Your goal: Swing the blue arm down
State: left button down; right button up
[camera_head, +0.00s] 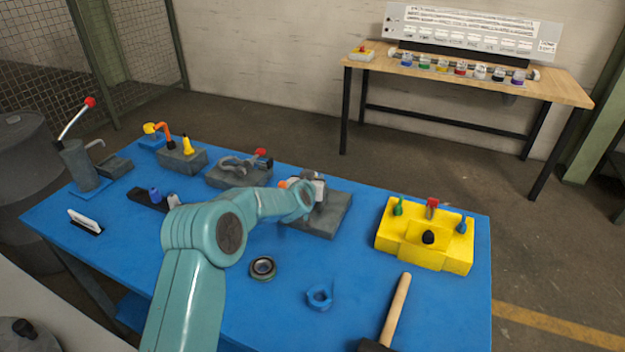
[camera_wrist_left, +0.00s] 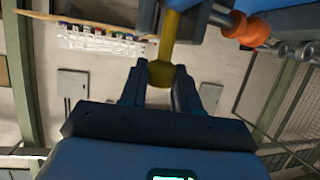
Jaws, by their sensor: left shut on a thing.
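My left gripper (camera_head: 312,186) is at the grey block (camera_head: 330,216) near the middle of the blue table (camera_head: 215,285). In the left wrist view the gripper (camera_wrist_left: 160,80) is shut on a yellow rod (camera_wrist_left: 168,38). The rod's rounded end sits between the fingers. An orange collar (camera_wrist_left: 248,31) on a grey shaft is beside it. In the head view my arm hides much of this mechanism. My right gripper is not in view.
A yellow block (camera_head: 418,250) with pegs stands to the right. A dark ring (camera_head: 263,268), a blue ring (camera_head: 319,297) and a wooden-handled hammer (camera_head: 395,312) lie in front. A red-tipped lever (camera_head: 76,117) and several fixtures stand at the back left.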

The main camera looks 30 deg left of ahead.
pick_arm(q)
jog(key=shift+w+r, duration=0.15)
jog(key=shift+r, duration=0.25)
